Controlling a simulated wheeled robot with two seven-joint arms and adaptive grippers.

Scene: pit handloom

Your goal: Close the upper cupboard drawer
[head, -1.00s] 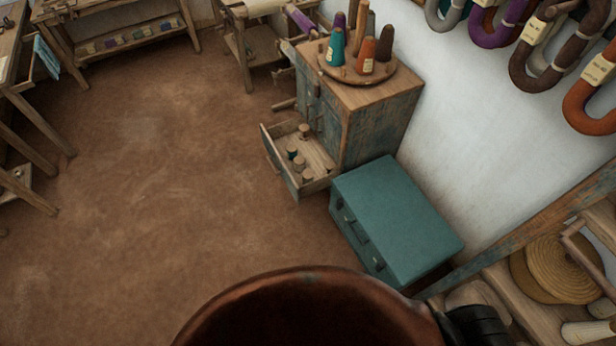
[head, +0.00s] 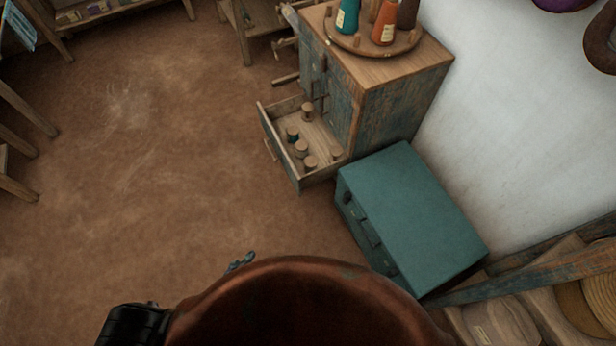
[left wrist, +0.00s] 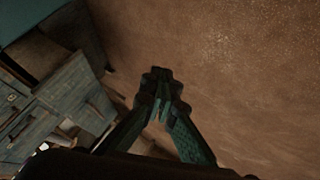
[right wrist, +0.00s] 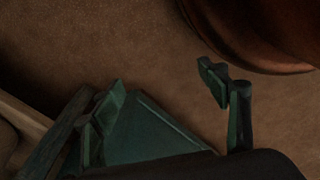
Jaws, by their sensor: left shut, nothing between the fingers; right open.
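The weathered blue-grey wooden cupboard (head: 400,100) stands against the wall in the head view. One of its drawers (head: 283,157) is pulled well out, with several spools inside; its front faces left. I cannot tell from above whether another drawer sits under it. Part of what looks like the cupboard shows at the left of the left wrist view (left wrist: 70,90). My left gripper (head: 240,262) shows only its tips in the head view, well short of the drawer and apart from it. It is shut and empty in the left wrist view (left wrist: 160,82). My right gripper (right wrist: 163,92) is open and empty.
A teal chest (head: 425,215) stands close beside the cupboard, on the near side. A round wooden rack (head: 375,42) with yarn cones sits on the cupboard top. A wooden shelf frame (head: 560,275) is at lower right. The brown floor left of the drawer is clear.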

